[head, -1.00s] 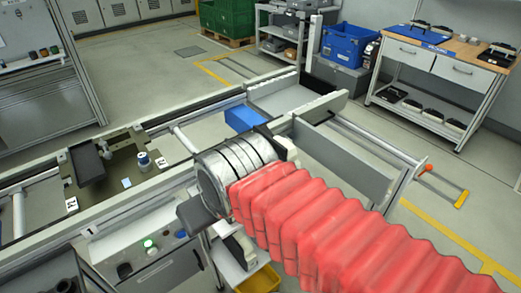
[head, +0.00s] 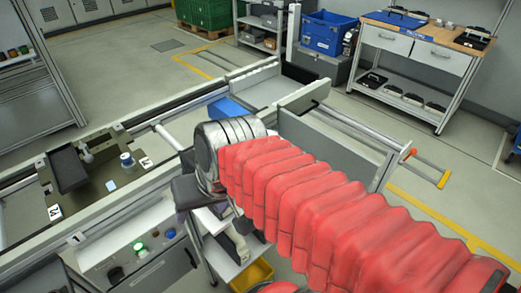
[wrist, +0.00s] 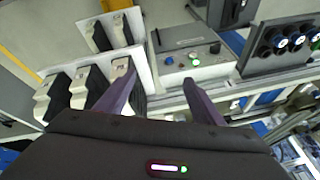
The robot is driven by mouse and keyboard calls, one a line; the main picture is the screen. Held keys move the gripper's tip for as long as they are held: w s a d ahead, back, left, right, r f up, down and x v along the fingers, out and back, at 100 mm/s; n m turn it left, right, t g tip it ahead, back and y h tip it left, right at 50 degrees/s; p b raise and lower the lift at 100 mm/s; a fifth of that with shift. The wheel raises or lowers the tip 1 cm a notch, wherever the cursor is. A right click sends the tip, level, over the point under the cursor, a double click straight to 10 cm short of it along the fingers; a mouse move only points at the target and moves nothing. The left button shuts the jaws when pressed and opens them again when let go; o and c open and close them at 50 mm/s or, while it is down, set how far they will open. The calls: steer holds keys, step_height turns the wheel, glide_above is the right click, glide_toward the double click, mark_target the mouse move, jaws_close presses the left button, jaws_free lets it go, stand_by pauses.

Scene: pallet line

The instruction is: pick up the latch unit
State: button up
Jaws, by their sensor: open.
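Several grey-and-black units, which look like latch units, stand in rows on white shelves at the left of the wrist view; the nearest unit (wrist: 122,75) is beside my left finger. I cannot tell which one the task names. My gripper (wrist: 162,75) is open, with its two purple fingers spread and nothing between them. In the head view a similar unit (head: 236,246) sits on a small shelf under my arm, partly hidden. There my gripper (head: 188,195) is mostly hidden behind its own wrist.
A control panel (wrist: 193,62) with buttons lies ahead of the fingers, a rack with round black holders (wrist: 285,42) to its right. A conveyor with a pallet fixture (head: 100,190) runs past my arm. A yellow bin (head: 252,275) is below the shelf. A workbench (head: 430,40) stands at back right.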

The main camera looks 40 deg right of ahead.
steer(key=w+d+f+m+t+y, duration=0.1)
steer(key=w+d+m, duration=0.1)
steer(key=m, duration=0.3)
steer(key=w+d+f+m+y, duration=0.1)
steer(key=w+d+m, duration=0.1)
steer(key=d+m, duration=0.3)
steer(key=w+d+f+m+t+y, duration=0.1)
steer(key=w+d+m+y, duration=0.1)
steer(key=m, duration=0.5)
steer(key=shift+w+d+t, duration=0.2)
steer(key=shift+d+t, duration=0.1)
steer(key=shift+d, duration=0.5)
steer(key=d+m+t, duration=0.1)
steer(key=d+m, duration=0.2)
steer(key=d+m+t+h, duration=0.1)
steer(key=d+m, duration=0.2)
steer(key=d, duration=0.1)
steer(key=d+m+t, duration=0.1)
steer(key=d+m, duration=0.1)
steer(key=d, duration=0.2)
steer(key=shift+w+m+t+h, duration=0.2)
steer(key=shift+m+t+h, duration=0.1)
steer(key=shift+m+t, duration=0.1)
steer(key=s+d+m+t+h, duration=0.2)
steer(key=d+m, duration=0.4)
steer(key=d, duration=0.4)
steer(key=shift+s+f+m+h, duration=0.2)
steer(key=shift+s+m+h, duration=0.1)
steer(key=shift+s+h, duration=0.25)
